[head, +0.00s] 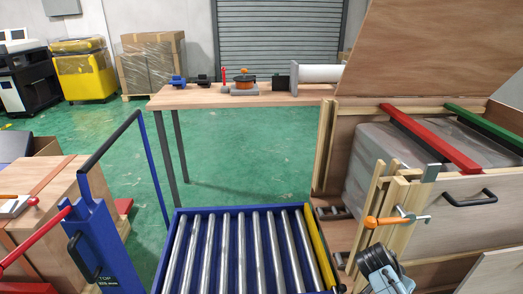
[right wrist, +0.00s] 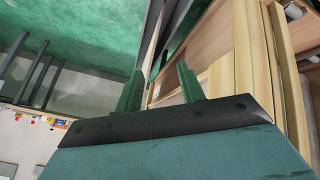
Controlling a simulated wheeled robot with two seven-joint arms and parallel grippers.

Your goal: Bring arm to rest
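My right gripper (right wrist: 160,88) shows in the right wrist view, with two green fingers standing apart from a dark plate. Nothing is held between them. It is close to pale wooden boards (right wrist: 245,65) on its right.
A blue-framed roller conveyor (head: 240,245) lies at the front centre. At right stands an open wooden crate (head: 470,215) with red (head: 430,138) and green bars across it. A table (head: 205,97) with several parts stands behind. Green floor (head: 235,150) between is clear.

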